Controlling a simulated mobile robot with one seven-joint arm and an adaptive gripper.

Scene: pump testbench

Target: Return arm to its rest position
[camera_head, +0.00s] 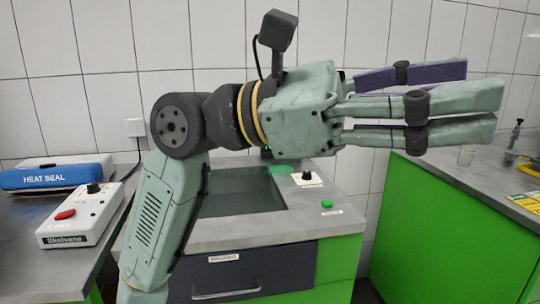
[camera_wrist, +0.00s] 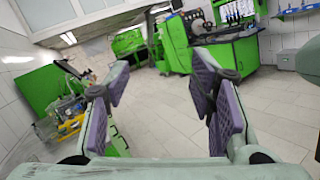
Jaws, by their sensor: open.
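My arm is raised in the head view, with its forearm upright and bent at the elbow. My gripper (camera_head: 440,97) points to the right, held level above the benches. In the wrist view my gripper (camera_wrist: 160,95) shows its purple-padded fingers spread apart with only floor and distant furniture between them. It is open and holds nothing. It touches nothing that I can see.
Behind my arm is a bench with a recessed basin (camera_head: 240,193), a green button (camera_head: 326,203) and a dark drawer (camera_head: 227,279). A blue heat sealer (camera_head: 55,173) and a white control box (camera_head: 80,215) stand left. A green cabinet (camera_head: 440,225) stands right. Open floor (camera_wrist: 170,122) shows in the wrist view.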

